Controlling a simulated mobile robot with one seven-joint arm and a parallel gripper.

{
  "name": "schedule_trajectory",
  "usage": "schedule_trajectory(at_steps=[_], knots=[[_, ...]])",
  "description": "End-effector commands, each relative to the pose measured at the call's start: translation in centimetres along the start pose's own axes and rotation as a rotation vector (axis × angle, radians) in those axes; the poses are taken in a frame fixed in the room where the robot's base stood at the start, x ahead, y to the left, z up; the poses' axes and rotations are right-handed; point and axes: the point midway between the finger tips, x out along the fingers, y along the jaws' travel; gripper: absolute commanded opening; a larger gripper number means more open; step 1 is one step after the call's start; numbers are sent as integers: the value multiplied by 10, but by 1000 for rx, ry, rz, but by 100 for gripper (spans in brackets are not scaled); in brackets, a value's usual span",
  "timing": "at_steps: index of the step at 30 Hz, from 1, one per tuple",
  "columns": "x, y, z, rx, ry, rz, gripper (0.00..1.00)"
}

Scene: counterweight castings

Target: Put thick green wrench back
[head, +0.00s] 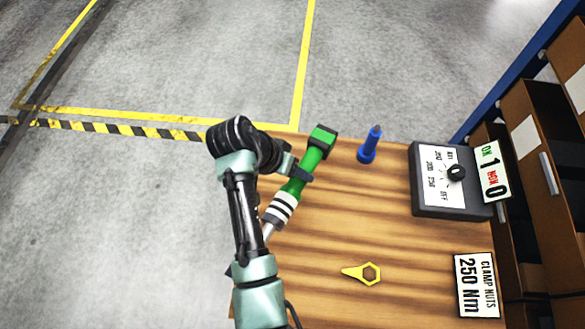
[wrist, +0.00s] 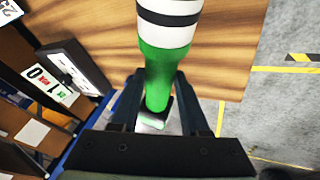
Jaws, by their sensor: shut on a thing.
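The thick green wrench (head: 313,160) has a green body, a squared dark-green end, black and white bands and a grey shaft. It lies diagonally across the far left part of the wooden table in the head view. My gripper (head: 299,174) is shut on its green body, between the end and the bands. In the wrist view the green wrench (wrist: 158,58) passes between both fingers of my gripper (wrist: 160,80). My arm hides part of the shaft and its tip. I cannot tell whether the wrench touches the table.
The wooden table (head: 400,260) holds a blue tool (head: 370,145), a yellow ring wrench (head: 369,273), a dark control box (head: 430,205) with a dial and a "250 Nm" sign (head: 477,285). Brown shelf bins (head: 551,130) stand at right. The table's middle is clear.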

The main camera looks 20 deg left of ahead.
Motion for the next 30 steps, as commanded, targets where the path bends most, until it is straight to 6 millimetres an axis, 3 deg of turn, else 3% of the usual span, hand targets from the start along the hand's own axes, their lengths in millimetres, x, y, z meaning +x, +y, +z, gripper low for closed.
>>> schedule_trajectory(at_steps=[19, 29, 30], knots=[[62, -21, 22, -1, 8, 1, 0], [68, -24, 25, 0, 11, -1, 0], [70, -24, 28, -2, 3, 0, 50]])
